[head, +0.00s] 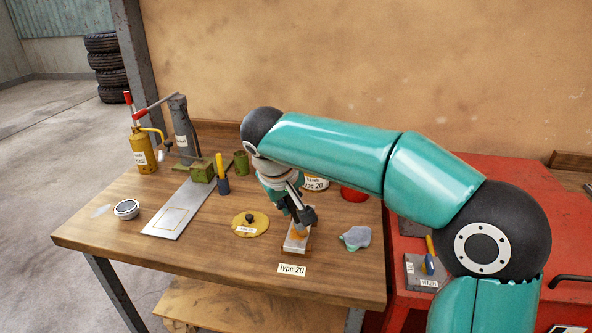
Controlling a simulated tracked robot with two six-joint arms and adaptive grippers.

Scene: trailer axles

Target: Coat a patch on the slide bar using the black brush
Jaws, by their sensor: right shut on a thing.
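The slide bar (182,208) is a long flat grey bar lying on the left half of the wooden table, with a yellow outlined patch on its near part. My left gripper is not in view.
A "Type 20" label (292,269) lies at the front edge. A tin (316,184) is partly behind my arm. A red cabinet (480,180) is right.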

